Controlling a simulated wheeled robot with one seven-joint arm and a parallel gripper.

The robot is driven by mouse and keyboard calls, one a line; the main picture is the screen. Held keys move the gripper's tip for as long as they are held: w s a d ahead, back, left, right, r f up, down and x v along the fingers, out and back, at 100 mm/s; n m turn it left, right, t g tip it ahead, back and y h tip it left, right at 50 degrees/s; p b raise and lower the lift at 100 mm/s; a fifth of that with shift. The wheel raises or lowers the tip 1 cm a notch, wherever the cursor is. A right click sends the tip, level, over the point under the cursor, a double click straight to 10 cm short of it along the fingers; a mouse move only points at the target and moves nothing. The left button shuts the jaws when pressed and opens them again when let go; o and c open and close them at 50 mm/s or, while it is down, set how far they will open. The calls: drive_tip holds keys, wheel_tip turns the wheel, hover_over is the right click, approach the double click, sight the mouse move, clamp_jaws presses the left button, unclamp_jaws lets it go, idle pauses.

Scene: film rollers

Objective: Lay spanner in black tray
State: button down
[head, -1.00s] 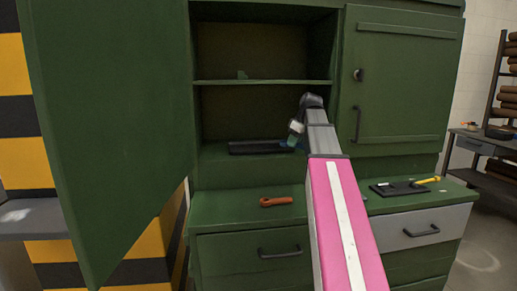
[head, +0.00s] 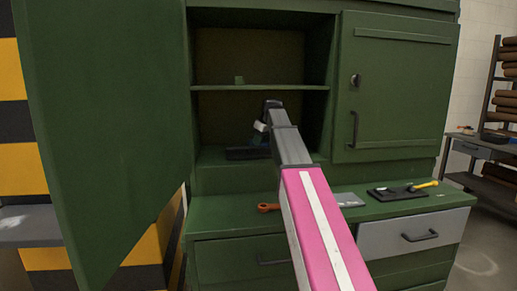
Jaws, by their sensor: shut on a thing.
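My gripper (head: 260,136) is inside the open cabinet, low over its bottom shelf. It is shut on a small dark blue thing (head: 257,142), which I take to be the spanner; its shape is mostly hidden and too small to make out. The black tray (head: 236,154) lies on the bottom shelf, just below and left of my gripper. Its right part is hidden behind the gripper and arm. I cannot tell whether the held thing touches the tray.
The cabinet door (head: 110,130) stands open at left. A thin shelf (head: 215,88) is above my gripper.

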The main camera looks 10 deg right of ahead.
drive_tip(key=shift+w+a, duration=0.15)
drive_tip(key=shift+f, duration=1.75)
drive_tip(key=c, duration=1)
unclamp_jaws()
drive_tip(key=shift+f, duration=0.1)
drive_tip(key=shift+o, duration=0.2)
drive_tip(key=shift+r, duration=0.55)
drive_tip(key=v, duration=0.4)
drive_tip(key=shift+s+d+r, duration=0.2)
drive_tip(key=shift+s+r, duration=0.05)
drive_tip(key=shift+r, duration=0.05)
drive_tip(key=s+d, duration=0.8)
drive_tip(key=shift+s+d+f, duration=0.15)
drive_tip(key=shift+f, duration=0.1)
